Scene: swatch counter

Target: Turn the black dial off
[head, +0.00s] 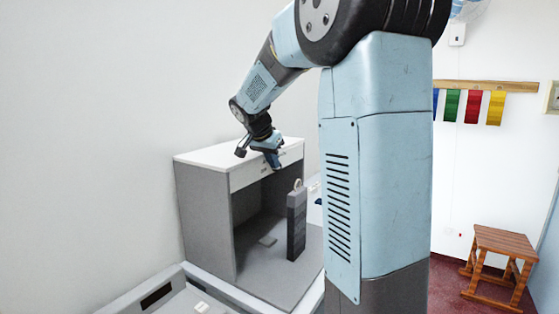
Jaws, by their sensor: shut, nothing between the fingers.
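My gripper (274,163) is at the front upper edge of a grey cabinet with a white top (215,156), close to its white front panel (247,174). Its fingers are shut and I see nothing held. I cannot make out a black dial; the gripper and my own arm cover part of the panel and what lies to its right. Whether the gripper touches the panel is too small to tell.
Coloured swatches (473,106) hang on the back wall. A wooden stool (504,258) stands at right on red floor.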

